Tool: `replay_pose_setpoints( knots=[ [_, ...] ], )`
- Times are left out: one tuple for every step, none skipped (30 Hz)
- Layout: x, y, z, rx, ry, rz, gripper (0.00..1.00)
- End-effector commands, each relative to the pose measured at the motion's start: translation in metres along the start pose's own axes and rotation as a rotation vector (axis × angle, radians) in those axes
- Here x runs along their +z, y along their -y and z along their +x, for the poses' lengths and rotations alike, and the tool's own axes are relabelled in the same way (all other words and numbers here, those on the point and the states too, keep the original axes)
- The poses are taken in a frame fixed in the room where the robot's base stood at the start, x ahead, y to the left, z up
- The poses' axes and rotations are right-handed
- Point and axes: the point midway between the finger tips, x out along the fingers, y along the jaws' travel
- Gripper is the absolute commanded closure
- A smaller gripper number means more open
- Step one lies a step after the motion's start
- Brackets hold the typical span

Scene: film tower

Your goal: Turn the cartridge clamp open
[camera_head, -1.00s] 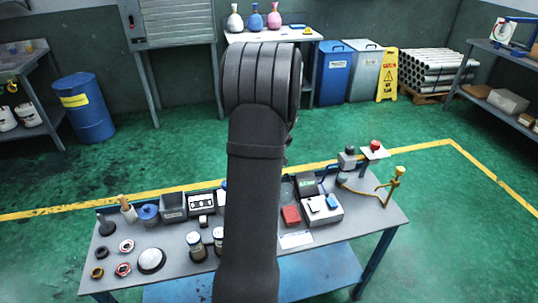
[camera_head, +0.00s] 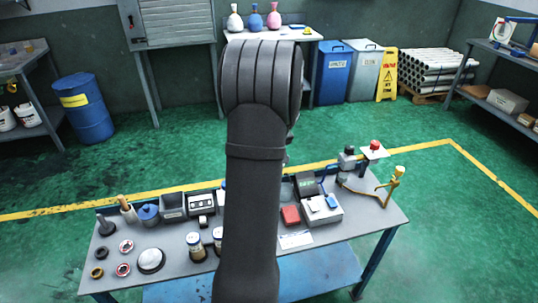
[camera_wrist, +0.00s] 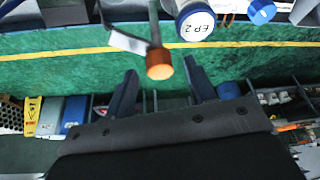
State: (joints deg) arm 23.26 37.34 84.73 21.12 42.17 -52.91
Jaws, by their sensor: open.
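In the wrist view, a rod with an orange cylindrical end (camera_wrist: 159,66) points toward my gripper (camera_wrist: 159,70). It may be the clamp's handle; I cannot tell for sure. A flat grey metal lever (camera_wrist: 125,42) lies beside it on the left. A blue round part with a white face marked "EP2" (camera_wrist: 196,23) is just right of the rod, possibly the cartridge. My gripper's two dark blue fingers are apart, one on each side of the orange end in the picture. Contact is not visible. In the head view my arm hides the gripper and the clamp area.
The workbench (camera_head: 290,258) holds jars, a red box (camera_head: 290,215), a white device (camera_head: 322,211) and a brass-coloured stand (camera_head: 395,185) at its right. Several rings and a domed disc (camera_head: 151,260) lie at its left. Green floor (camera_head: 190,130) lies open behind the bench.

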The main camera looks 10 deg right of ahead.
Motion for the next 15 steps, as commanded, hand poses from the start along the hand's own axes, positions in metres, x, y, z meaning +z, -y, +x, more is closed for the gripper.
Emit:
replay_pose_setpoints(
  knots=[
    [-0.001, -0.001, -0.01, 0.004, -0.004, 0.0, 0.49],
    [-0.001, -0.001, -0.016, 0.004, -0.004, 0.0, 0.49],
    [-0.001, -0.001, -0.024, 0.004, -0.004, 0.0, 0.49],
    [-0.001, -0.001, -0.032, 0.004, -0.005, 0.0, 0.49],
    [-0.001, -0.001, -0.039, 0.005, -0.005, 0.0, 0.49],
    [-0.001, -0.001, -0.049, 0.005, -0.004, 0.0, 0.49],
    [-0.001, -0.001, -0.056, 0.005, -0.004, 0.0, 0.49],
    [-0.001, -0.001, -0.064, 0.005, -0.004, 0.0, 0.49],
    [-0.001, -0.001, -0.074, 0.005, -0.004, 0.0, 0.49],
    [0.0, -0.001, -0.082, 0.005, -0.004, 0.0, 0.49],
    [-0.001, -0.001, -0.089, 0.005, -0.005, 0.001, 0.49],
    [-0.001, -0.001, -0.099, 0.004, -0.004, 0.0, 0.49],
    [-0.001, -0.001, -0.105, 0.005, -0.005, 0.0, 0.49],
    [-0.001, 0.0, -0.112, 0.004, -0.004, 0.0, 0.49],
    [-0.001, -0.001, -0.12, 0.005, -0.004, -0.001, 0.49]
  ],
)
